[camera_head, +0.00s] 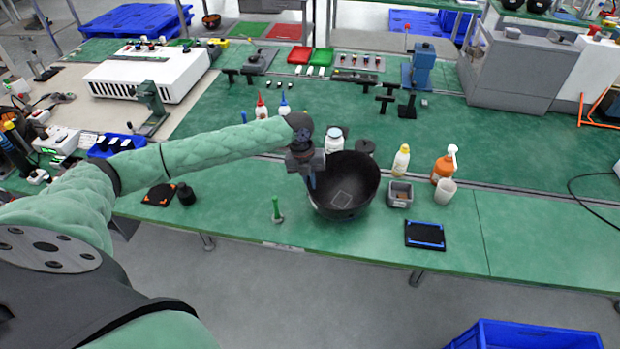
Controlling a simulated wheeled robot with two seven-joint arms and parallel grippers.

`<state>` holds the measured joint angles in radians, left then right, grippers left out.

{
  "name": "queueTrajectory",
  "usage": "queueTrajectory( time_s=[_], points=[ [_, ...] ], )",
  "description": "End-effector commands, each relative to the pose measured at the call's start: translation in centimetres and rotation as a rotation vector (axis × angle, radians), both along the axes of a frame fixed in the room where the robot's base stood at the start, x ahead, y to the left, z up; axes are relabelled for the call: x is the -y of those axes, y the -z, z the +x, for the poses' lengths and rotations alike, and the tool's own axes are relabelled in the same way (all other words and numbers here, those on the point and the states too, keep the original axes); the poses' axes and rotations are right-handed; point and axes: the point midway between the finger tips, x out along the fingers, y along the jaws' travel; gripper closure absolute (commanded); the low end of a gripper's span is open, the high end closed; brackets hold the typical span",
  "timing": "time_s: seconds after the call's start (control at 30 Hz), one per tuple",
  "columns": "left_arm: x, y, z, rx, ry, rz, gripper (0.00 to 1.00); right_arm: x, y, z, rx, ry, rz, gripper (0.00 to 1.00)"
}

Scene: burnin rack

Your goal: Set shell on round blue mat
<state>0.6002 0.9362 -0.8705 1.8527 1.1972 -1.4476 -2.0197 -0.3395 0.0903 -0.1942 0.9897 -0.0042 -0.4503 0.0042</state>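My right gripper is out of view.
A square black mat with blue edging (425,235) lies right of the shell. A grey bin (399,195), white cup (446,191) and orange bottle (442,170) stand nearby. A green upright piece (277,211) stands left of the shell. The bench's front right is clear.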

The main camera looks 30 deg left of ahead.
Motion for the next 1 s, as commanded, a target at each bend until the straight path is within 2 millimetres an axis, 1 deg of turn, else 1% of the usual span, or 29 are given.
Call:
queueTrajectory(
  time_s=[0.1, 0.4, 0.43, 0.5, 0.53, 0.83, 0.97, 1.0],
  points=[
    [0.0, 0.2, 0.0, 0.000, 0.000, -0.001, 1.00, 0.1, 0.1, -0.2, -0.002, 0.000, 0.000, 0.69],
    [0.0, 0.5, 0.0, 0.000, 0.000, -0.001, 1.00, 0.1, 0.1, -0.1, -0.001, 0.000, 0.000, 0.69],
    [0.0, 0.5, 0.0, 0.000, 0.000, -0.001, 0.91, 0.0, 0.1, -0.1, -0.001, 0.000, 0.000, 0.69],
    [0.0, 0.5, 0.0, 0.000, 0.000, -0.001, 0.77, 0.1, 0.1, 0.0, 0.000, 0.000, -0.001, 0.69],
    [0.0, 0.5, 0.0, 0.000, 0.000, -0.001, 0.73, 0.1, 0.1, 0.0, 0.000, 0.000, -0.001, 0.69],
    [0.0, 0.3, 0.0, 0.000, 0.000, -0.001, 0.73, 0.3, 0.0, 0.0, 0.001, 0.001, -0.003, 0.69],
    [-0.2, -0.3, 0.1, 0.002, 0.000, 0.000, 0.73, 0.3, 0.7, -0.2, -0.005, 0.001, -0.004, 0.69],
    [-0.3, -0.7, 0.1, 0.003, -0.001, -0.001, 0.73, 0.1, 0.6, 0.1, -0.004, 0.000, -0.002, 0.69]
  ],
)
